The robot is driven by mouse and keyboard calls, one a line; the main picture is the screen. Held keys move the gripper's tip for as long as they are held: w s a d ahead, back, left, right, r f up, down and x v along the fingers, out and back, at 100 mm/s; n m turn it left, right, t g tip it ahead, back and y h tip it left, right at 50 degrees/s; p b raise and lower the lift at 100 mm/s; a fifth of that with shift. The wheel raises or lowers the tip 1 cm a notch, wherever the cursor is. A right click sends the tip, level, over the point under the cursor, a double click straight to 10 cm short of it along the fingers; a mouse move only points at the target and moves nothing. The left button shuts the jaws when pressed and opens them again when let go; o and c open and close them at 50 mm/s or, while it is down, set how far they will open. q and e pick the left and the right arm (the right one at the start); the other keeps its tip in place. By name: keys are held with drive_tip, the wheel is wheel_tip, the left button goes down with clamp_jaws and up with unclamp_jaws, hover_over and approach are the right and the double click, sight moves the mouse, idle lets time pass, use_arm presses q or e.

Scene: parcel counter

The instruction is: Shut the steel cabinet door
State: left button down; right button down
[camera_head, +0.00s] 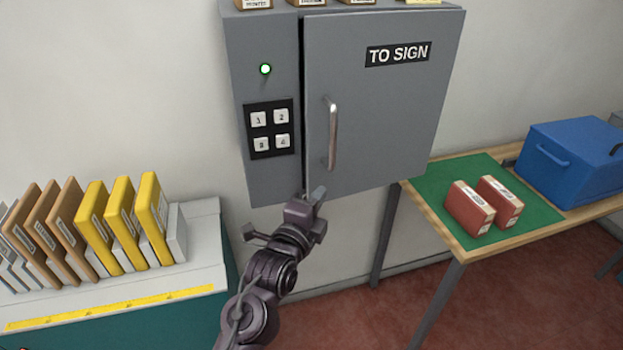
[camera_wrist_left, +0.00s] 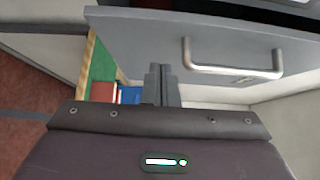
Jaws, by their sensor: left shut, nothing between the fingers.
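The grey steel cabinet (camera_head: 272,185) is on the wall, with its door (camera_head: 385,110) marked "TO SIGN" and a vertical metal handle (camera_head: 332,133) near the door's left edge. The door looks nearly closed; a dark line runs down its left edge, and I cannot tell whether it is fully flush. My left gripper (camera_head: 314,194) is shut and empty at the door's lower left corner, below the handle. In the left wrist view, the closed fingers (camera_wrist_left: 162,84) are beside the door (camera_wrist_left: 140,27) and its handle (camera_wrist_left: 235,72); contact is unclear. My right gripper is not in view.
A keypad (camera_head: 270,129) and a green light (camera_head: 265,69) are on the cabinet's left panel. Yellow and brown parcels (camera_head: 120,225) stand in a rack at left. A wooden table (camera_head: 480,250) at right holds a green mat (camera_head: 450,180), two red boxes (camera_head: 470,209) and a blue bin (camera_head: 570,165).

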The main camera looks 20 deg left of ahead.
sight(319, 174)
use_arm(q)
drive_tip(key=w+a, duration=0.1)
drive_tip(key=w+a+p, duration=0.1)
drive_tip(key=w, duration=0.1)
drive_tip(key=shift+w+a, duration=0.25)
